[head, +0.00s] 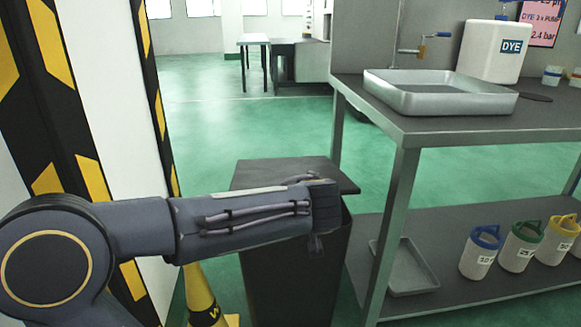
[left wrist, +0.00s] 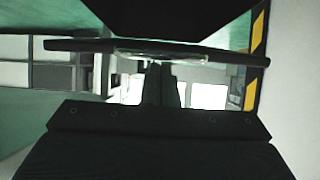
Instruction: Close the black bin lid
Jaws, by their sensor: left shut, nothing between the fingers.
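The black bin (head: 290,285) stands on the floor left of the workbench. Its flat dark lid (head: 285,170) lies over the top, level or nearly so; I cannot tell whether it is fully seated. In the left wrist view, which looks upside down, the lid (left wrist: 100,47) is a thin dark bar seen edge-on, with the bin body (left wrist: 170,18) beyond it. My left arm reaches across the near side of the bin and hides part of the lid. My left gripper (head: 316,245) is shut and empty; its fingers (left wrist: 160,85) point toward the lid. Contact is unclear. My right gripper is out of view.
A grey workbench (head: 430,125) stands to the right with a metal tray (head: 440,92) and a white DYE container (head: 492,52). A striped pillar (head: 95,100) and yellow cone (head: 200,295) are left.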

